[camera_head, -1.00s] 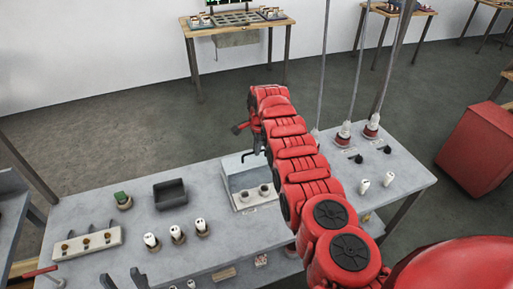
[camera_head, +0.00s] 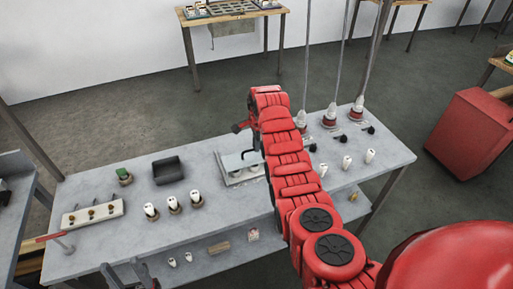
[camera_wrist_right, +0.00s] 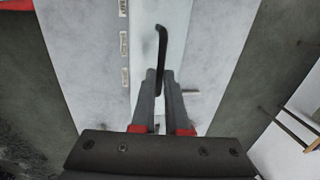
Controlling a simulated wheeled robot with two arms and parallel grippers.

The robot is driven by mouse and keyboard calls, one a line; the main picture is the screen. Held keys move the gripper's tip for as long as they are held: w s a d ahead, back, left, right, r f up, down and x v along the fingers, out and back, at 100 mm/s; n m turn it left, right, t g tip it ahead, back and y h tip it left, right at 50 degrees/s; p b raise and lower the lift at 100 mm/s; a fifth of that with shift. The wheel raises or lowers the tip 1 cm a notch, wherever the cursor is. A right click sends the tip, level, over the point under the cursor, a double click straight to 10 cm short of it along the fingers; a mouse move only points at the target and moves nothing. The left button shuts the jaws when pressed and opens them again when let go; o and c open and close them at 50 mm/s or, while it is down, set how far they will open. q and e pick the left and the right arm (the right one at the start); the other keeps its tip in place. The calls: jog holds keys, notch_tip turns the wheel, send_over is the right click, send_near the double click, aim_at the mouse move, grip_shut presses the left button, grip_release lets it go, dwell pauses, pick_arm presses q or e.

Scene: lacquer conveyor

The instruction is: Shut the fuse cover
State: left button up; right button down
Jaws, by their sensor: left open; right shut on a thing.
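The fuse cover (camera_head: 231,161) is a pale, see-through panel with a dark bent handle (camera_wrist_right: 161,48), on a shallow fuse base at the middle of the bench. In the head view it is tilted over the pale fuses, which show only partly. My right gripper (camera_wrist_right: 160,80) is shut on the handle in the right wrist view. In the head view my red right arm hides its fingertips and the cover's right side. I cannot tell how wide a gap is left under the cover. My left gripper (camera_head: 128,274) is open and empty at the bottom left, away from the cover.
A dark tray (camera_head: 168,170), a green-topped part (camera_head: 123,175) and several white cylinders (camera_head: 172,203) stand left of the fuse base. A block with pegs (camera_head: 93,213) lies further left. More cylinders (camera_head: 346,162) and hanging cords with red-based ends (camera_head: 330,116) are at right.

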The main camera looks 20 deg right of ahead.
jog(key=shift+s+f, duration=0.15)
jog(key=shift+f, duration=0.05)
jog(key=c, duration=0.9)
grip_release()
jog(key=shift+r, duration=0.1)
jog(key=w+b+v, duration=0.1)
jog(key=b+v, duration=0.1)
jog(key=v, duration=0.2)
jog(key=w+p+v, duration=0.2)
jog(key=v, duration=0.5)
send_over(257, 158)
jog(key=s, duration=0.1)
jog(key=shift+b+v, duration=0.55)
jog(key=shift+v, duration=2.65)
jog(key=shift+s+d, duration=0.1)
jog(key=shift+s, duration=0.1)
